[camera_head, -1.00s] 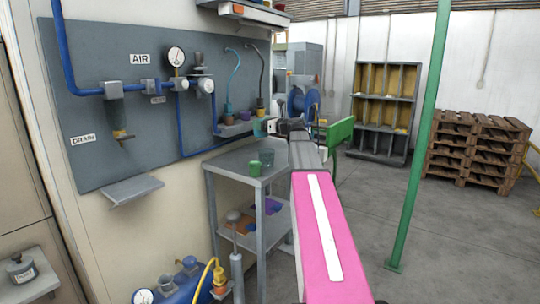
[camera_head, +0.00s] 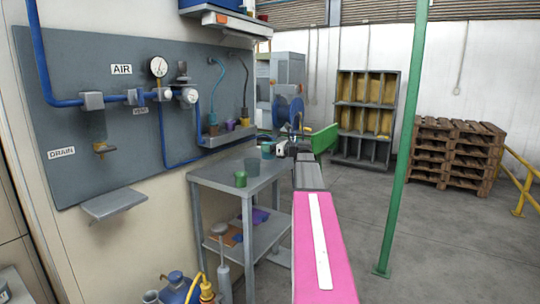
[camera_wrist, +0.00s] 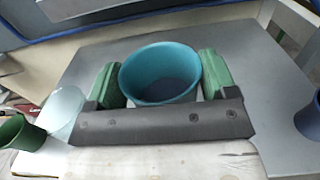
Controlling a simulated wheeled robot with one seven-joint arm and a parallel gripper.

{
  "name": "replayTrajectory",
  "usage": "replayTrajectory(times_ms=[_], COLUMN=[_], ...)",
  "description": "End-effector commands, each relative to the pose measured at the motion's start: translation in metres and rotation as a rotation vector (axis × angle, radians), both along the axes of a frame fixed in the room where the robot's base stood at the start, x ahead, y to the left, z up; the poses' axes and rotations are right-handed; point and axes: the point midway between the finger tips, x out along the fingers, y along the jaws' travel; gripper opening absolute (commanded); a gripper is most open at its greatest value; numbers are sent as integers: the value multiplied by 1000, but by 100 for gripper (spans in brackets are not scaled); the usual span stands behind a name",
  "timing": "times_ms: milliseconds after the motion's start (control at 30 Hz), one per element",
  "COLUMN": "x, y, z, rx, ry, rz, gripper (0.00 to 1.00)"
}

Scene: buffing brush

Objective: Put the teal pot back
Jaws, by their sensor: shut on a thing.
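The teal pot (camera_head: 266,151) is upright between the two green finger pads of my gripper (camera_wrist: 160,80). My gripper is shut on it, and the wrist view shows its open mouth and dark inside. In the head view my gripper (camera_head: 280,149) is at the far right part of the grey metal table (camera_head: 215,178). I cannot tell whether the pot's base touches the tabletop. A pale see-through cup (camera_head: 253,167) and a green pot (camera_head: 240,179) stand on the table, left of the teal pot; the green pot also shows in the wrist view (camera_wrist: 20,132).
A wall shelf (camera_head: 230,137) behind the table holds brown, purple and yellow pots. A dark blue-grey pot (camera_wrist: 308,118) is at the wrist view's right edge. A green post (camera_head: 402,150) stands right of my arm. The table's front right area looks clear.

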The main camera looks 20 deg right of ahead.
Motion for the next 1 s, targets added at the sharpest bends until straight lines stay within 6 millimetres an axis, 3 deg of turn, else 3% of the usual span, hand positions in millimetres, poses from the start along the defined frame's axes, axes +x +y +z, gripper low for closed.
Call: replayTrajectory(times_ms=[300, 667, 700, 767, 1000], x=[0, 0, 0, 0, 0], y=[1, 1, 1, 1, 1], z=[-36, -39, -40, -40, -39], rx=[2, 1, 0, 0, 0], ry=[0, 1, 0, 0, 0], rz=[0, 0, 0, 0, 0], gripper=[52, 52, 81, 100, 100])
